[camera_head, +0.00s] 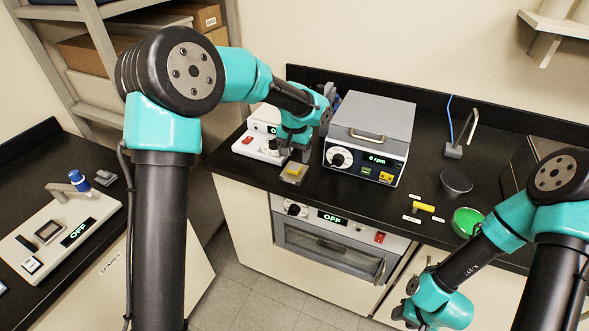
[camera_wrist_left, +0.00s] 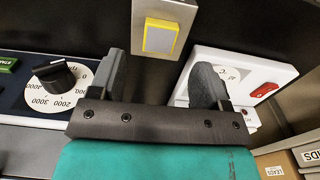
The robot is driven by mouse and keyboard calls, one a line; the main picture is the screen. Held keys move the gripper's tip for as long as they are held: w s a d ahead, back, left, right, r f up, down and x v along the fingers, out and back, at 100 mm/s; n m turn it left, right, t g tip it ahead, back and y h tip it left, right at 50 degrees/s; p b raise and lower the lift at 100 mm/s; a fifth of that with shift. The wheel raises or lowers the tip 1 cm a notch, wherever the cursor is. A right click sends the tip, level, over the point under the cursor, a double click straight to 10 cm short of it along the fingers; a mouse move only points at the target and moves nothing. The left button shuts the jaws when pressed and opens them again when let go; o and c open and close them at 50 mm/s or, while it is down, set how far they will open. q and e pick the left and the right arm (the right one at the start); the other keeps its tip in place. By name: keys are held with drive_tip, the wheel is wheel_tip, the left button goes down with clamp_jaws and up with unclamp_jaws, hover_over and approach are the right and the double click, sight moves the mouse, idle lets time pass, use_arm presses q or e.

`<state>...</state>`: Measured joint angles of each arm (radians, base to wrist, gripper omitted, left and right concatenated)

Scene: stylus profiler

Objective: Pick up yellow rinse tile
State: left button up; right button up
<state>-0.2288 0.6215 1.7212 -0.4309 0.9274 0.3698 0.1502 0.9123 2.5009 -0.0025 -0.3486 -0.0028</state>
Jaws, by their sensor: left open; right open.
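The yellow rinse tile (camera_head: 293,169) sits on a small pale block near the counter's front edge. In the left wrist view the tile (camera_wrist_left: 160,38) shows a yellow rim and a pale grey centre, on a beige block. My left gripper (camera_head: 294,157) points down just behind the tile. Its two dark fingers (camera_wrist_left: 160,80) are spread apart with nothing between them, and the tile lies beyond the fingertips, apart from them. My right arm's teal wrist is low at the right in the head view; its fingers are not visible.
A hot-plate-like box with a dial and "0 rpm" display (camera_head: 369,137) stands right of the tile. A white device with a red switch (camera_head: 261,148) is close on the left. A yellow cylinder (camera_head: 424,207) and green dish (camera_head: 467,222) lie further right.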

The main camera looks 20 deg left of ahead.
sight(294, 167)
use_arm(q)
wheel_tip(294, 167, down, 5)
idle(0.3)
idle(0.4)
drive_tip(key=c, duration=1)
drive_tip(key=shift+r, duration=0.15)
